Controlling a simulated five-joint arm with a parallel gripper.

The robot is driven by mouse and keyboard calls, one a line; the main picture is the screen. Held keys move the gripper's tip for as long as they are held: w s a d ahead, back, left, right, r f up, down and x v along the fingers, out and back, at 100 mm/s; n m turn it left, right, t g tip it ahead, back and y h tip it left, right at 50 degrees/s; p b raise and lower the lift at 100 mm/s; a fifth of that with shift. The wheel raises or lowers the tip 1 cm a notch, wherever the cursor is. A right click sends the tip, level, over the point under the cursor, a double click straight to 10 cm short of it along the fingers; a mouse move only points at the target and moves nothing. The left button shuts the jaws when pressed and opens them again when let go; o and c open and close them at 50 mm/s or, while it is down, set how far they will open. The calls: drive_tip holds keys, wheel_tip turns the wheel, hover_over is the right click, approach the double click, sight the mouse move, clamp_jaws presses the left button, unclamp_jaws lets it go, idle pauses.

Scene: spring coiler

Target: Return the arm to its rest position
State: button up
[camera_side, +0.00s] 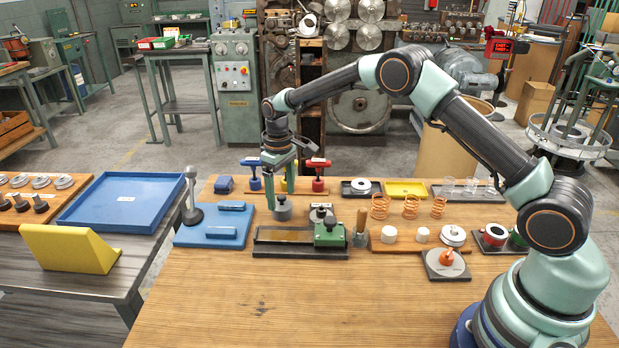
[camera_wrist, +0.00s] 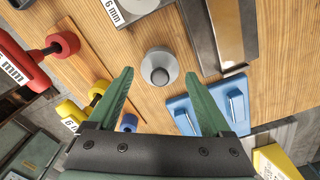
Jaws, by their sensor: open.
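My gripper (camera_side: 288,185) hangs pointing down over the far middle of the wooden table (camera_side: 240,300), with its green fingers apart. In the wrist view the open fingers of my gripper (camera_wrist: 165,100) have nothing between them. A grey cylinder with a dark knob (camera_side: 282,210) stands on the table just by the fingertips in the side view. The same grey cylinder (camera_wrist: 160,68) shows in the wrist view beyond the fingertips, apart from them. My arm is stretched out from its base at the right.
A green vise-like fixture (camera_side: 329,234) and a blue block stand (camera_side: 212,226) are close to my gripper. Red (camera_side: 318,168) and blue (camera_side: 254,172) handled tools stand behind it. Orange springs (camera_side: 411,206) stand to the right. The table's front is clear.

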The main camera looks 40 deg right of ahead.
drive_tip(key=shift+r, duration=4.25)
